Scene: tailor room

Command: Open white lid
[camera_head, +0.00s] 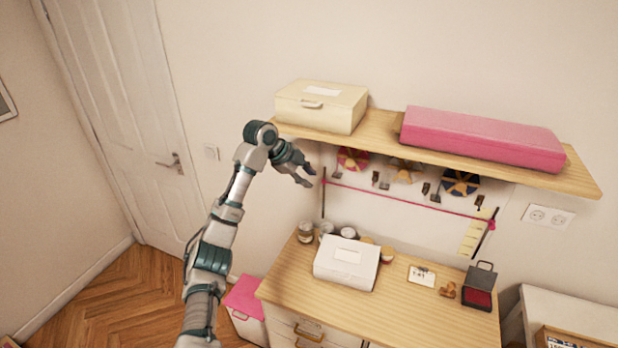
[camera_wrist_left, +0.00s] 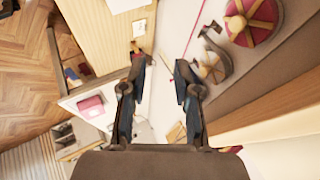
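A white box with a white lid (camera_head: 347,259) sits on the wooden desk, and its lid looks shut. My left gripper (camera_head: 307,174) is in the air above and to the left of the box, near the wall below the shelf, apart from the box. In the left wrist view its two fingers (camera_wrist_left: 160,66) are spread with nothing between them. A white shape at the top edge of that view may be part of the box, but I cannot tell. My right gripper is in neither view.
The desk (camera_head: 405,313) also holds small jars (camera_head: 305,231), a card (camera_head: 421,276) and a dark red-fronted box (camera_head: 480,286). Above it, a wooden shelf (camera_head: 385,133) carries a cream box (camera_head: 322,106) and a long pink box (camera_head: 482,138). The desk front is clear.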

